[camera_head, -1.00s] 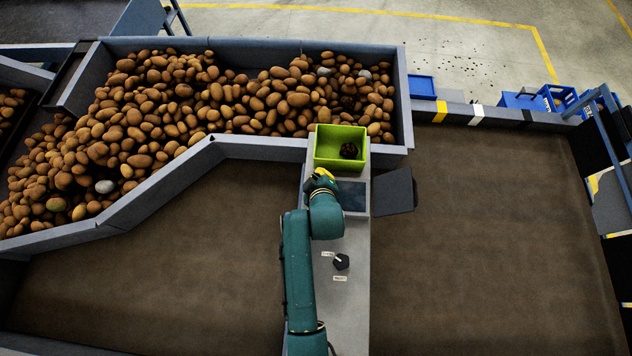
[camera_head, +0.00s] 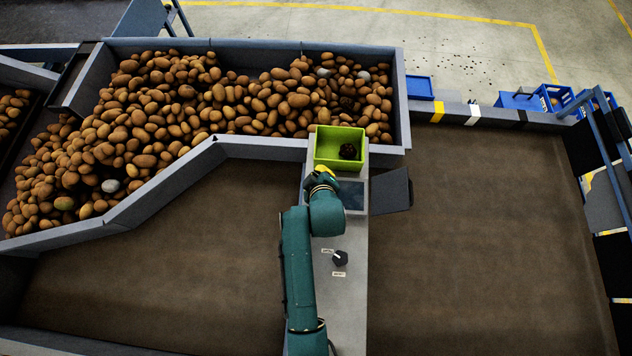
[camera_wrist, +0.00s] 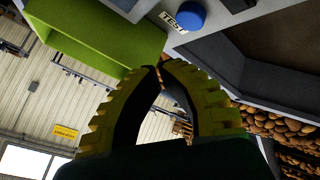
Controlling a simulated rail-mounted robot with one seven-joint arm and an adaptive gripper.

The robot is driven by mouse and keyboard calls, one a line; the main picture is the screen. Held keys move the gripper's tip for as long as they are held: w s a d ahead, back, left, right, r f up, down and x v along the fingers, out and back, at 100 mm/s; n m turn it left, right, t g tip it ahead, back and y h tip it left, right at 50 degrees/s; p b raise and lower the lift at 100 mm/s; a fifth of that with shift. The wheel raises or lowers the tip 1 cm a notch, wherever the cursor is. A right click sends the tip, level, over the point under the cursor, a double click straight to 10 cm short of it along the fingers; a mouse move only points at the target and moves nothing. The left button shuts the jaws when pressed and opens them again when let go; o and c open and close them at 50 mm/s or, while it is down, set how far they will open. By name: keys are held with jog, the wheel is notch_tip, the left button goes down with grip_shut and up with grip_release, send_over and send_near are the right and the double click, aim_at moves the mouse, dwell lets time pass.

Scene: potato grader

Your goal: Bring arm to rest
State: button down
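My gripper (camera_head: 324,175) is at the end of my teal arm, over the grey panel just in front of the green bin (camera_head: 318,148). In the wrist view my gripper (camera_wrist: 160,68) shows two yellow ribbed fingers with dark inner faces. Their tips nearly meet, and nothing shows held between them. The green bin (camera_wrist: 95,35) also fills the upper left of the wrist view. A dark lump (camera_head: 348,151) lies inside the bin. My arm reaches straight up the picture along the panel.
Potatoes (camera_head: 190,95) fill the walled conveyor behind. A grey stone-like lump (camera_head: 110,186) lies among them. The panel (camera_head: 345,300) carries a black knob (camera_head: 341,257). A blue button (camera_wrist: 190,16) marked TEST is near the bin. A dark flap (camera_head: 391,191) juts right.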

dwell(0.8)
jog(key=w+d+r+m+t+h, duration=0.15)
jog(key=r+t, duration=0.25)
jog(key=r, duration=1.2)
jog(key=w+d+r+m+t+y, duration=0.1)
jog(key=w+d+r+m+t, duration=0.15)
jog(key=r, duration=1.45)
jog(key=s+d+r+m+t, duration=0.1)
jog(key=s+r+m+t, duration=0.2)
jog(key=s+r, duration=0.4)
jog(key=s+d+r+m+t+h, duration=0.1)
jog(key=s+r+m+t, duration=0.2)
jog(key=s+r, duration=0.4)
notch_tip(320, 180, up, 6)
jog(key=shift+s+d+r+m, duration=0.1)
jog(key=shift+s+d+m, duration=0.1)
jog(key=shift+m, duration=0.2)
jog(key=shift+w+t+h, duration=0.1)
jog(key=shift+t+h, duration=0.15)
